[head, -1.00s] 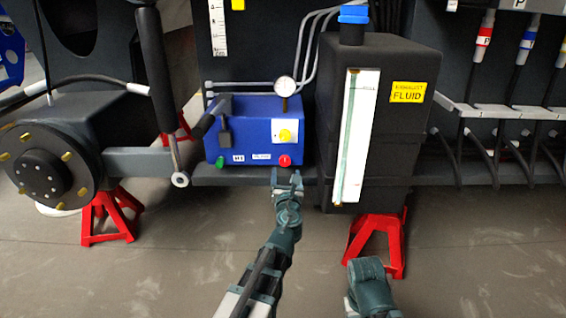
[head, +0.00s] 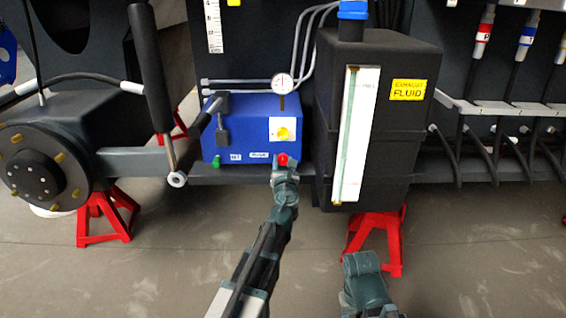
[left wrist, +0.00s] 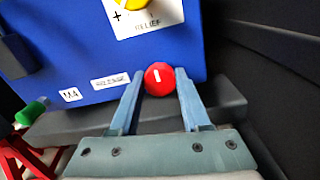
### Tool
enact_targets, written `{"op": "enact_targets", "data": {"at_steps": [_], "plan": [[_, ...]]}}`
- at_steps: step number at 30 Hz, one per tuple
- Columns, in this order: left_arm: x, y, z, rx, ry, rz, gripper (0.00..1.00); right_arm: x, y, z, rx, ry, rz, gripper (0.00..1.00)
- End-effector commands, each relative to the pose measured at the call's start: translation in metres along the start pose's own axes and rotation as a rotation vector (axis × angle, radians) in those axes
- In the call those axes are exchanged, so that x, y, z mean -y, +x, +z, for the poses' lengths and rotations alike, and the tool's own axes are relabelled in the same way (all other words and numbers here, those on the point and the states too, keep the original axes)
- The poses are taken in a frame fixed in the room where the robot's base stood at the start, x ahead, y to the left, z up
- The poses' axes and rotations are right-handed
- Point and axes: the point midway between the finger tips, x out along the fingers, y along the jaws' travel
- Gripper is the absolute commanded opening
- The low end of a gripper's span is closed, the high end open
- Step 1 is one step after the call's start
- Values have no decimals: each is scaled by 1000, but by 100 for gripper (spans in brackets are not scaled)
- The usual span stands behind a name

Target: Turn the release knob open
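The round red release knob (head: 283,159) sits low on the front of the blue box (head: 238,130), at its right. In the left wrist view the knob (left wrist: 159,78) faces me, with a white mark standing nearly upright. My left gripper (head: 284,168) is at the knob. Its two blue-grey fingertips (left wrist: 161,80) lie on either side of the knob, very close to it. The fingers look open around it, and I cannot tell whether they touch it.
The yellow relief knob (head: 283,133) is above the red one, and a green knob (head: 216,161) is at the lower left. A gauge (head: 282,85) stands on the box. The black fluid tank (head: 395,130) stands close on the right. A lever (head: 206,125) juts out at left.

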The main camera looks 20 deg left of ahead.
Motion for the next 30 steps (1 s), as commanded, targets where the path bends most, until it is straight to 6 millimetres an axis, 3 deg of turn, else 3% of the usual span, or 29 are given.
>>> {"op": "enact_targets", "data": {"at_steps": [1, 4, 17, 30], "plan": [[0, 0, 0, 0, 0, 0, 17, 0, 0, 0, 0, 0, 0, 50], [0, 0, 0, 0, 0, 0, 0, 0, 0, 0, 0, 0, 0, 50], [0, 0, 0, -2, -91, 0, 0, 0, -1, 0, 0, 0, 0, 50], [-1, 0, 0, -13, -477, -2, 0, 0, -3, 0, 0, 0, 0, 50]]}}
